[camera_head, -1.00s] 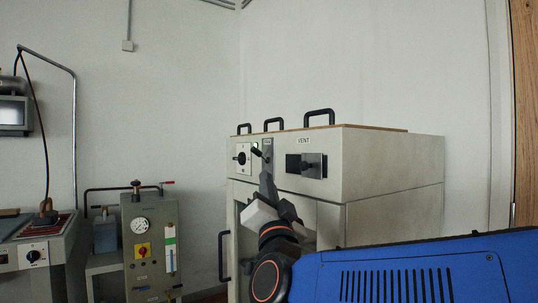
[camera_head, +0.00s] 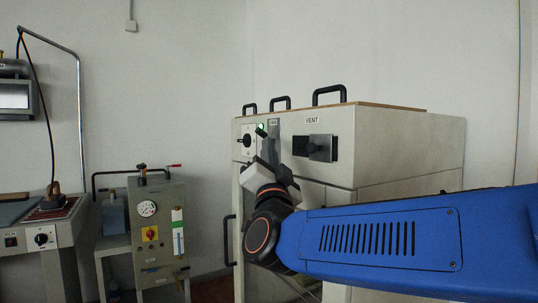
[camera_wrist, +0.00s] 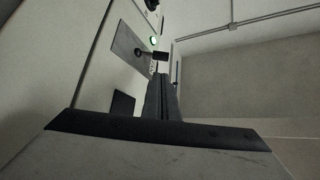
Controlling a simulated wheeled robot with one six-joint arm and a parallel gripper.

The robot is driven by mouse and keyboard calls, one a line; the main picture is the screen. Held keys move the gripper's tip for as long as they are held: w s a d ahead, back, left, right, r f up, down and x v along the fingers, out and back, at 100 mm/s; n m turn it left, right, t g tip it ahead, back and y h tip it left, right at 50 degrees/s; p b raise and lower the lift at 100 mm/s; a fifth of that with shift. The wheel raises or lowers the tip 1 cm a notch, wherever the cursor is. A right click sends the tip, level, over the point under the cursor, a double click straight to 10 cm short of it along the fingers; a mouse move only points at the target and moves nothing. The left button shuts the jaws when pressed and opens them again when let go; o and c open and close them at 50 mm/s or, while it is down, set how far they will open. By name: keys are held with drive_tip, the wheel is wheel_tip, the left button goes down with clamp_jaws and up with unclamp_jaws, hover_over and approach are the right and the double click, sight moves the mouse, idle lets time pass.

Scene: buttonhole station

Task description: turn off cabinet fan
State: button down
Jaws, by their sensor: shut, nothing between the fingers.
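The pale cabinet (camera_head: 390,140) stands at the right in the head view. Its front panel bears a plate labelled FAN (camera_head: 273,122), a black lever switch (camera_head: 261,132) and a lit green lamp (camera_head: 262,126). In the wrist view the lever (camera_wrist: 160,56) sticks out from a grey metal plate (camera_wrist: 128,47), with the green lamp (camera_wrist: 154,41) glowing beyond it. My gripper (camera_head: 271,138) is shut and empty, in front of the fan plate and hiding part of it. Its fingertips (camera_wrist: 161,78) look close to the lever; I cannot tell if they touch.
A VENT slider (camera_head: 318,148) sits right of the fan plate, and a round black knob (camera_head: 248,141) left of it. Black handles (camera_head: 329,94) stand on the cabinet top. A gauge unit (camera_head: 160,225) and a bench (camera_head: 40,235) stand further left.

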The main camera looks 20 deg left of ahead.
sight(263, 134)
drive_tip(key=shift+x, duration=2.9)
